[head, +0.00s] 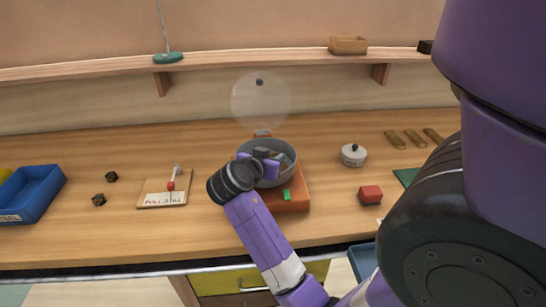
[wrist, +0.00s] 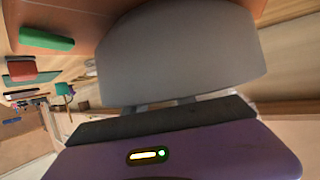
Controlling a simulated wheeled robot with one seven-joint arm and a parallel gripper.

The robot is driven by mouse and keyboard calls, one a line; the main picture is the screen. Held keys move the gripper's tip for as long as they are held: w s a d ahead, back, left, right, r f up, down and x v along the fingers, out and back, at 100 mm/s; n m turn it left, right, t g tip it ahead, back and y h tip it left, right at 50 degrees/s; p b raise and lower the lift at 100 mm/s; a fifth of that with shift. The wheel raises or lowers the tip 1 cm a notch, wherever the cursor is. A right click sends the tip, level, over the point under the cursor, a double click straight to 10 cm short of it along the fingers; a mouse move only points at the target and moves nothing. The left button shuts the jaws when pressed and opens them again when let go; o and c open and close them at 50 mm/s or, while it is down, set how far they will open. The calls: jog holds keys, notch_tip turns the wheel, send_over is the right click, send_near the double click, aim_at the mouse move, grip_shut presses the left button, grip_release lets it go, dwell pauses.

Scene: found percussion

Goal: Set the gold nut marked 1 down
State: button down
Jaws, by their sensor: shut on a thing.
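My gripper (head: 275,160) is at the grey pan (head: 288,177) in the head view, with its end over the pan's opening. The fingers (wrist: 168,105) show only in part in the wrist view, close to a large grey surface (wrist: 180,55) that looks like the pan's side. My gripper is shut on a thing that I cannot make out. The gold nut marked 1 cannot be seen in either view. The pan sits on an orange block (head: 294,203) with a green piece (head: 287,195) at its front.
A lidded white pot (head: 353,155) and a red block (head: 370,195) stand to the right. A board with a red-and-white piece (head: 165,192), two dark cubes and a blue bin (head: 31,193) lie left. A clear disc (head: 261,101) shows behind the pan.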

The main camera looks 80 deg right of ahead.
jog(key=shift+f+b, duration=0.4)
jog(key=shift+f, duration=0.15)
jog(key=c, duration=1.2)
grip_release()
jog(key=shift+f, duration=0.1)
jog(key=shift+o, duration=0.9)
jog(key=shift+s+f, duration=0.1)
jog(key=shift+f, duration=0.05)
jog(key=shift+r+p, duration=0.4)
jog(key=shift+p, duration=0.05)
jog(key=v, duration=1.2)
jog(key=shift+r+b, duration=0.45)
